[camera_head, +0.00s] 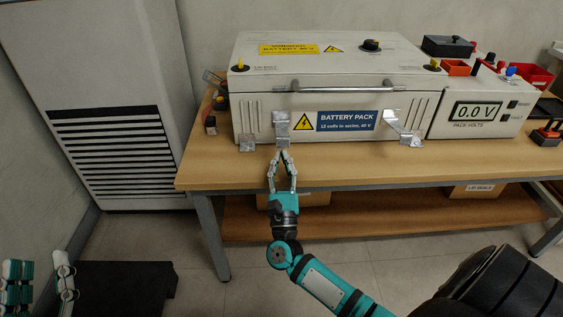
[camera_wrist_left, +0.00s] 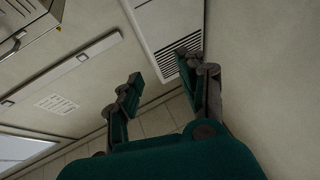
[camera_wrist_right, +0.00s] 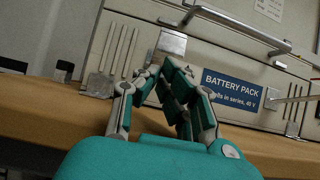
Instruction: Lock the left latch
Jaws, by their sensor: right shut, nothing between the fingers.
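The battery pack (camera_head: 345,105) stands on the workbench. Its left latch (camera_head: 282,127) is a metal plate lying upright along the front face; it also shows in the right wrist view (camera_wrist_right: 172,42). My right gripper (camera_head: 284,153) is shut and empty, its fingertips at the lower end of this latch; I cannot tell whether they touch it. The fingertips (camera_wrist_right: 165,65) cover the latch's lower part in the right wrist view. The right latch (camera_head: 400,124) sticks out at a slant from the front. My left gripper (camera_head: 40,270) is open and empty, low at the left, away from the bench.
A metal handle bar (camera_head: 350,88) runs along the lid's front edge, above the latches. A voltage display (camera_head: 477,111) reads 0.0 V. Red bins (camera_head: 530,76) and small parts sit at the bench's right. A grey vented cabinet (camera_head: 110,100) stands left of the workbench (camera_head: 230,170).

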